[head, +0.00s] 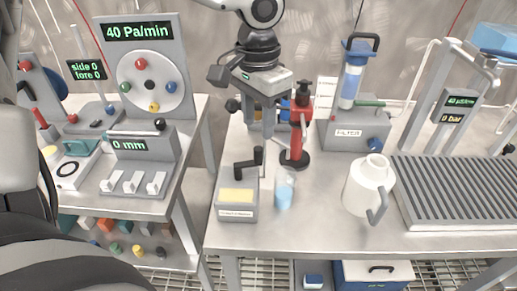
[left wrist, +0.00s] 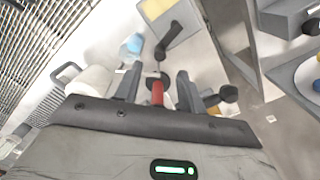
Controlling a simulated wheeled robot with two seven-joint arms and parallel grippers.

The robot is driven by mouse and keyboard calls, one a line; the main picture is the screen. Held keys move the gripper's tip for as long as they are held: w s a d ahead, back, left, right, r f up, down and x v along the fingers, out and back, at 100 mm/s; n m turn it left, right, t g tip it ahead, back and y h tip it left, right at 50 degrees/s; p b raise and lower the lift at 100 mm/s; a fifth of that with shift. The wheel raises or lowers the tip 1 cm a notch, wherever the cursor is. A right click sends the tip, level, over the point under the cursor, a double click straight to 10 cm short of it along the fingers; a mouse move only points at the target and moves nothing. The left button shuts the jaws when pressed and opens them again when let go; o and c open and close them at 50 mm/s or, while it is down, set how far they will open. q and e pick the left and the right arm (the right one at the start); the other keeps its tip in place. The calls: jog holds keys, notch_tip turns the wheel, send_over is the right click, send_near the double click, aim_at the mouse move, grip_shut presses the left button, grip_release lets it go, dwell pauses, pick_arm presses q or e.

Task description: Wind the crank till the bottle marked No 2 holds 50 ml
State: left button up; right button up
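A grey box with a yellow panel and a black crank handle (head: 257,163) stands at the bench's front left; the crank also shows in the left wrist view (left wrist: 168,42). Beside it on the right stands a small clear bottle with blue liquid (head: 284,192), also in the left wrist view (left wrist: 133,43). Its marking and level are not readable. My left gripper (head: 270,125) hangs behind the crank box, beside a red post (head: 297,140) on a round black base. In the left wrist view its fingers (left wrist: 158,85) are apart, with red showing between them. My right gripper is not seen.
A filter unit (head: 352,125) stands behind. A second bench on the left carries a dial panel (head: 150,70) and switches. Bare bench lies in front of the bottle.

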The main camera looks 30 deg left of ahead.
aim_at(259, 153)
pick_arm(q)
notch_tip(259, 153, down, 8)
jog(key=shift+r, duration=0.1)
grip_shut()
jog(key=shift+s+d+r+m+p, duration=0.15)
jog(key=shift+m+p, duration=0.1)
jog(key=shift+m, duration=0.2)
jog(key=shift+s+d+m+p, duration=0.15)
jog(key=shift+m+p, duration=0.1)
jog(key=shift+m, duration=0.2)
jog(key=shift+s+m, duration=0.1)
jog(key=shift+m, duration=0.5)
